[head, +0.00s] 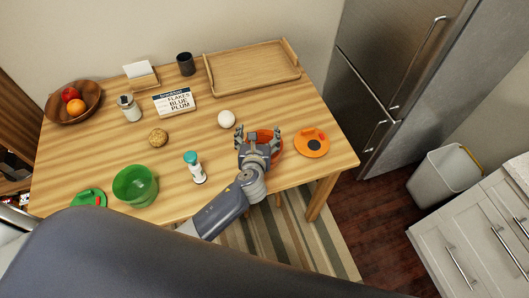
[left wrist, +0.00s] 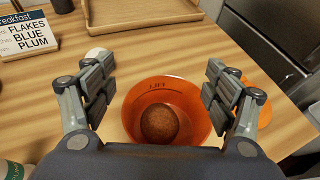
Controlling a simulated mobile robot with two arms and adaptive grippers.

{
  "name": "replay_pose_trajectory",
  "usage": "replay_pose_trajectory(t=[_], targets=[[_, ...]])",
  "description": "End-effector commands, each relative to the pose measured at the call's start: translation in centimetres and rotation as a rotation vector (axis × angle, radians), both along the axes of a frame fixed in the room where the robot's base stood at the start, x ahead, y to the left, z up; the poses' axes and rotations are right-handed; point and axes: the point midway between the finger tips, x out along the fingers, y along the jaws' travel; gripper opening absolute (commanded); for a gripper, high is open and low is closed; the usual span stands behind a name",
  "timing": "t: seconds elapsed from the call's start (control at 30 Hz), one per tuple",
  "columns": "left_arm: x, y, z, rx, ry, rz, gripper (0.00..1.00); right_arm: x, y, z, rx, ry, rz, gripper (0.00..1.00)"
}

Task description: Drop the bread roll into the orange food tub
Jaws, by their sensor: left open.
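The orange food tub (head: 277,138) stands near the right front of the wooden table, partly hidden by my left gripper in the head view. A round brown thing that looks like the bread roll (left wrist: 160,123) lies on the tub's bottom, apart from my fingers. My left gripper (head: 258,134) is open above the tub, its fingers (left wrist: 160,88) spread to both sides with nothing between them. My right gripper is in neither view.
An orange lid (head: 311,142) lies right of the tub. A white egg-like thing (head: 226,119), a teal-capped bottle (head: 194,168), a bumpy brown round thing (head: 158,137) and a green tub (head: 135,186) stand to the left. A wooden tray (head: 252,68) lies behind.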

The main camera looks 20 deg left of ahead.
Motion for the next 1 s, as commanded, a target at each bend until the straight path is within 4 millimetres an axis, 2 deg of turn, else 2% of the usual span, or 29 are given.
replay_pose_trajectory(t=[0.4,0.53,0.7,1.0], targets=[[-7.0,-1.5,2.8,-0.001,0.002,-0.002,0.79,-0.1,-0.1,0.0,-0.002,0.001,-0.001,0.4],[-8.7,-1.9,3.6,-0.002,0.002,-0.003,0.79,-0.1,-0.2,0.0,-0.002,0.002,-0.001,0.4],[-9.8,-2.1,4.1,0.0,0.001,-0.001,0.79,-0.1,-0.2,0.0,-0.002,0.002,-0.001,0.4],[-9.9,-2.2,4.2,0.0,0.0,-0.001,0.79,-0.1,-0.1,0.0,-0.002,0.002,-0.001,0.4]])
